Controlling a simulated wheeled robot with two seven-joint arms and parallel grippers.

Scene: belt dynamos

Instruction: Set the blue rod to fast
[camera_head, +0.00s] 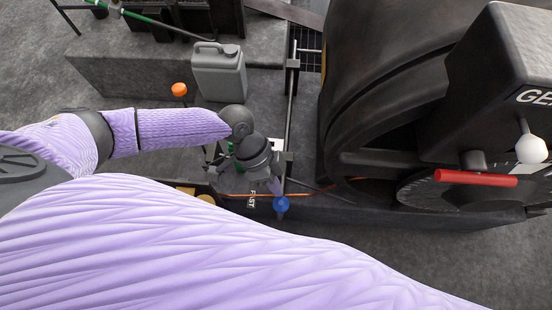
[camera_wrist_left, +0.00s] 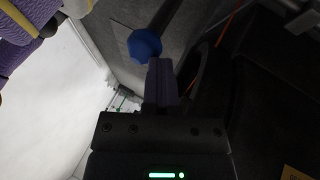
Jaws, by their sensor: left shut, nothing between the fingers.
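The blue rod's round knob (camera_head: 281,204) is in the lower middle of the head view, right of a FAST label (camera_head: 251,199). My left gripper (camera_head: 276,187) is just above the knob in that picture, pointing down toward it. In the left wrist view, the blue knob (camera_wrist_left: 144,45) is just past the tips of my shut left fingers (camera_wrist_left: 160,66). The fingers hold nothing; whether they touch the knob I cannot tell. The rod's shaft is mostly hidden. My right gripper is not in view.
A large dark machine (camera_head: 400,75) stands at the right, with a red handle (camera_head: 476,178) and a white knob (camera_head: 531,148). A grey jerrycan (camera_head: 219,72) and an orange knob (camera_head: 179,89) are behind my left arm. An orange cable (camera_head: 312,192) runs beside the blue knob.

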